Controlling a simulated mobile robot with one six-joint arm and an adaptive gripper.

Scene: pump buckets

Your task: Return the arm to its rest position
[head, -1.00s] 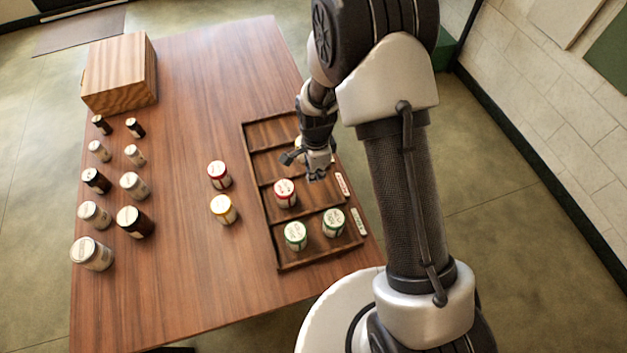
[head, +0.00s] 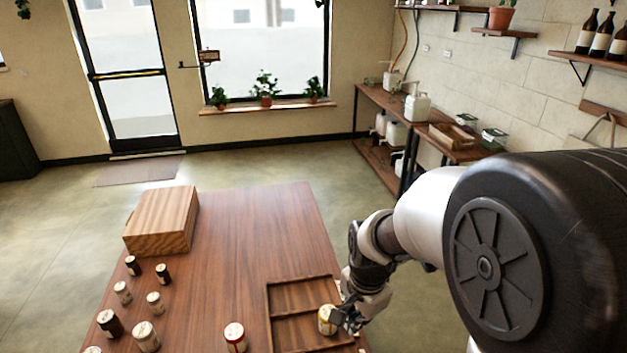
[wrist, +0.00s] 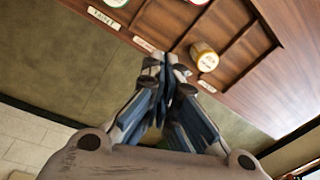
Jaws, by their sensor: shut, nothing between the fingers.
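My gripper (head: 346,320) is shut and empty at the right edge of the wooden tray. In the wrist view its fingertips (wrist: 166,64) are together, with nothing between them. My arm reaches in from the right of the head view and hides part of the floor there.
The tray (head: 297,281) lies on a wooden table (head: 240,225). Several small jars and a wooden box (head: 162,220) are on the left. Floor is free right of the table; a shelf bench (head: 375,100) stands behind.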

